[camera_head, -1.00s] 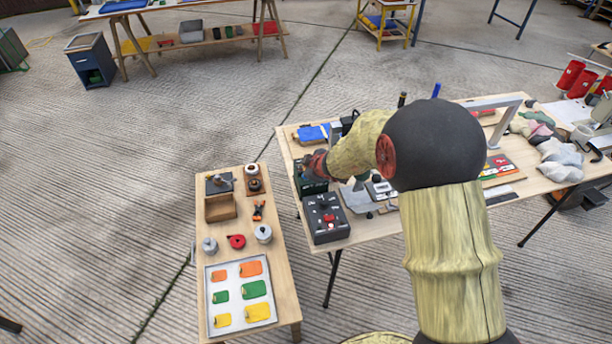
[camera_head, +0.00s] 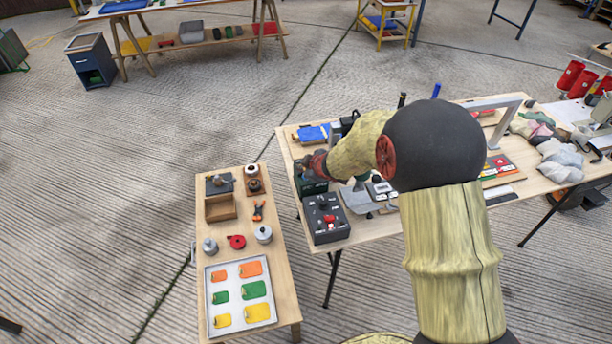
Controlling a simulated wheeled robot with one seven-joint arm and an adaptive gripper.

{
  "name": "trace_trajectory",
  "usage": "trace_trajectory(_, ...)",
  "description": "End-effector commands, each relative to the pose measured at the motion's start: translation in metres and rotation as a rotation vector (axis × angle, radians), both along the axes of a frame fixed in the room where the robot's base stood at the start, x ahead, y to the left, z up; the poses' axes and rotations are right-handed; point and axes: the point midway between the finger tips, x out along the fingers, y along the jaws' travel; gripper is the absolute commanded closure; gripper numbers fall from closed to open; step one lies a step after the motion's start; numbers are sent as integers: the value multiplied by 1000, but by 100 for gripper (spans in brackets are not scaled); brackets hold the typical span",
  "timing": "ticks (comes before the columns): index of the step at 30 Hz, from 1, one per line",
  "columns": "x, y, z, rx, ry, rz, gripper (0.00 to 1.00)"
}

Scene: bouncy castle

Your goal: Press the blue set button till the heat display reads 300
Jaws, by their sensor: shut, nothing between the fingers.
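My arm reaches over the right-hand work table, and my gripper (camera_head: 312,166) is at its far left part, small and partly hidden by my own wrist. It is shut and holds nothing that I can see. It is just above or against a dark green box (camera_head: 310,186) at the table's left edge; I cannot tell whether it touches. A small grey device with a pale face (camera_head: 381,190) lies right of it, partly behind my arm. I cannot make out the blue set button or any heat reading at this size.
A black control box (camera_head: 325,218) with a red knob stands at the table's front left corner. A low wooden bench (camera_head: 278,220) with a tray of coloured tags (camera_head: 212,320) stands to the left. A metal frame (camera_head: 500,102) rises behind my arm.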

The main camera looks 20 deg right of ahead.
Motion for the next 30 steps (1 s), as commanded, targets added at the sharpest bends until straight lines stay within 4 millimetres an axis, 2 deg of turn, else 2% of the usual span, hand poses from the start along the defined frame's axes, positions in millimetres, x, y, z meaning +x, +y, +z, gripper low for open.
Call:
trace_trajectory(6, 0, 0, -8, 0, 1, 1, 100)
trace_trajectory(30, 0, 0, -12, 0, 0, 0, 100)
